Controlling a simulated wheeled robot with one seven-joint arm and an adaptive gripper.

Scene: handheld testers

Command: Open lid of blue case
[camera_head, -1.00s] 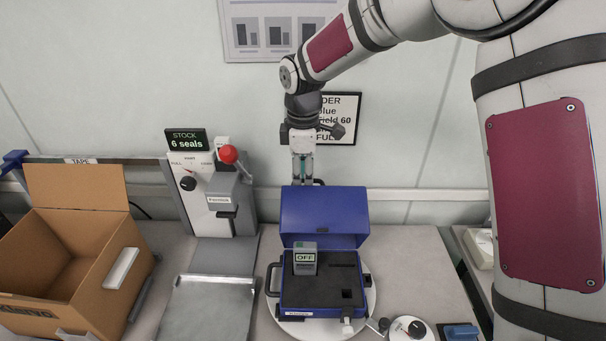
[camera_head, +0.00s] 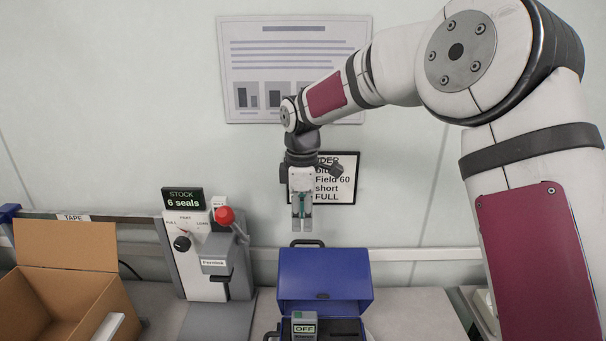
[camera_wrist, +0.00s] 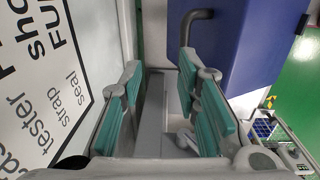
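The blue case (camera_head: 325,283) stands on the bench with its lid raised upright. A dark handle (camera_head: 307,243) shows at the lid's top edge. A grey tester reading OFF (camera_head: 304,327) is in the case's dark insert; the case's lower part is cut off by the frame. My gripper (camera_head: 302,228) points down just above and behind the lid, apart from it. In the wrist view, my gripper's teal-padded fingers (camera_wrist: 165,115) are spread with nothing held between them. The blue lid (camera_wrist: 245,50) and its handle (camera_wrist: 197,28) are beyond the right finger.
A grey press with a red knob (camera_head: 224,215) stands left of the case. An open cardboard box (camera_head: 65,245) is at far left. The wall with a framed order sign (camera_head: 340,178) is close behind my gripper. Bare bench lies right of the case.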

